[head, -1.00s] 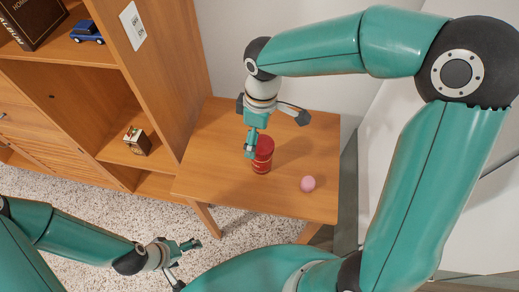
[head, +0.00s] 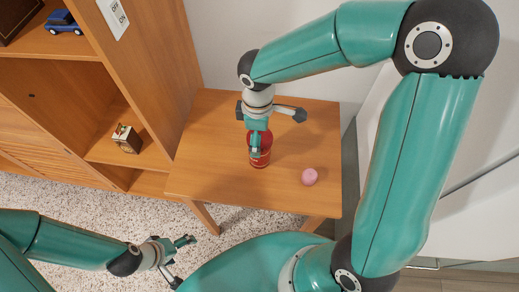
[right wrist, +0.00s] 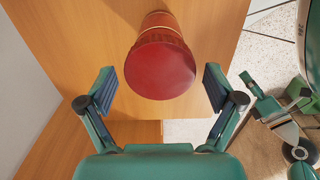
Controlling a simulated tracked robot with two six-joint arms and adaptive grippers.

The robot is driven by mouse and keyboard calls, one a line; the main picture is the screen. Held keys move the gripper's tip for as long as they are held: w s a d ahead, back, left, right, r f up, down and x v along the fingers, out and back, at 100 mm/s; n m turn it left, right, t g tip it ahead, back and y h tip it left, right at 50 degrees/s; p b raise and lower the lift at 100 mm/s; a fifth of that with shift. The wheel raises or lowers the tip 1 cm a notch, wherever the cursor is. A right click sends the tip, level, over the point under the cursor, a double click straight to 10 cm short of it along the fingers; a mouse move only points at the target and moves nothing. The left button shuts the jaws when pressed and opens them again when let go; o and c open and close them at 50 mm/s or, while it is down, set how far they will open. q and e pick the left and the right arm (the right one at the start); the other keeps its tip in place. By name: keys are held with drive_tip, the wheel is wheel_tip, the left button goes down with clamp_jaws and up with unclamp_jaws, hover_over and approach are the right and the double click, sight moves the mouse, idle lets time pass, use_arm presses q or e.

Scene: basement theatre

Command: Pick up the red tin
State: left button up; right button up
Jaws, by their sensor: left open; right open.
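The red tin (head: 262,153) stands upright on the wooden table, partly hidden by my right gripper in the head view. In the right wrist view its round red lid (right wrist: 160,65) faces the camera. My right gripper (head: 256,142) is open and close to the tin. In the right wrist view its two dark-padded fingers (right wrist: 159,82) lie to either side of the tin, with visible gaps and no contact. My left gripper (head: 184,258) is open and empty, low over the speckled floor, away from the table.
A pink ball (head: 309,177) sits on the wooden table (head: 215,170), right of the tin. A wooden shelf unit (head: 150,70) adjoins the table's left, with a small patterned box (head: 127,139) and a blue toy car (head: 63,22). The table's front left is clear.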

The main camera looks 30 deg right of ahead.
drive_tip(key=shift+f, duration=2.7)
drive_tip(key=c, duration=1)
drive_tip(key=shift+c, duration=0.3)
